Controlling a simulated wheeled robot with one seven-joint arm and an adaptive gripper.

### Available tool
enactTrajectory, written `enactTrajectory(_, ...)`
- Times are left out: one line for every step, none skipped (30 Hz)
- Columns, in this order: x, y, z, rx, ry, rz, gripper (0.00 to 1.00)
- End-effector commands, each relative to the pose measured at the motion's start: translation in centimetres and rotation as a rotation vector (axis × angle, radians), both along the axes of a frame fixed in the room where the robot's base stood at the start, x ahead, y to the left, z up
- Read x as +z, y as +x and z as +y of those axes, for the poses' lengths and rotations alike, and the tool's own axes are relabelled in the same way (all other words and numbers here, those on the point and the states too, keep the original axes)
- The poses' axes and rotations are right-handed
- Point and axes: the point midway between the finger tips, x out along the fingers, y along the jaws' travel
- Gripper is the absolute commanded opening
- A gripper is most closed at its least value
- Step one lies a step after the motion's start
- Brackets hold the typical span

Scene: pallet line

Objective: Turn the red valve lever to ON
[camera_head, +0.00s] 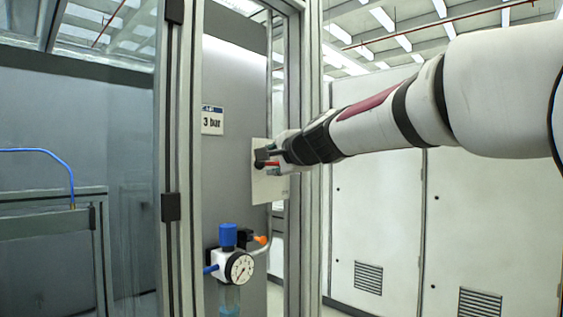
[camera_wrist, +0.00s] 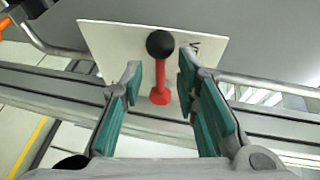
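The red valve lever (camera_wrist: 160,82) has a black ball knob (camera_wrist: 160,44) and stands out from a pale plate (camera_wrist: 105,42) in the wrist view. My gripper (camera_wrist: 160,80) is open, with one teal-padded finger on each side of the lever. Gaps show between the lever and both fingers. In the head view my gripper (camera_head: 275,160) is at the plate (camera_head: 268,188), and the lever (camera_head: 272,163) is partly hidden by it. A marking at the plate's right side is partly covered by a finger, and I cannot read it.
A pressure regulator with a gauge (camera_head: 239,268) and blue knob (camera_head: 228,235) is mounted below the plate. A "3 bar" sign (camera_head: 212,120) is on the panel to the left. Upright frame posts (camera_head: 309,230) stand close to my gripper. White cabinets (camera_head: 380,230) stand at the right.

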Motion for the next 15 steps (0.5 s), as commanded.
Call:
enactTrajectory(-0.1,0.7,0.5,0.001,-0.001,0.002,0.29)
enactTrajectory(-0.2,1.0,0.7,0.002,0.000,0.001,0.29)
enactTrajectory(-0.3,1.5,1.0,0.001,0.000,0.001,0.29)
enactTrajectory(-0.3,1.8,1.1,0.001,0.000,0.000,0.29)
enactTrajectory(-0.4,2.1,1.3,0.001,0.000,0.000,0.29)
enactTrajectory(-0.4,2.5,1.4,0.000,0.000,0.000,0.29)
enactTrajectory(-0.5,2.7,1.5,0.000,0.000,0.000,0.29)
enactTrajectory(-0.5,2.9,1.6,0.000,0.000,0.000,0.29)
enactTrajectory(-0.6,3.1,1.7,-0.001,0.000,0.000,0.29)
enactTrajectory(-0.6,3.2,1.8,-0.001,0.000,0.000,0.29)
enactTrajectory(-0.7,3.3,1.9,0.000,0.000,0.000,0.29)
enactTrajectory(-0.7,3.4,1.9,0.000,-0.001,0.000,0.29)
enactTrajectory(-0.7,3.5,2.0,0.000,0.000,-0.001,0.29)
enactTrajectory(-0.7,3.5,2.0,0.000,0.000,-0.001,0.29)
enactTrajectory(-0.7,3.5,2.0,0.000,0.000,-0.001,0.29)
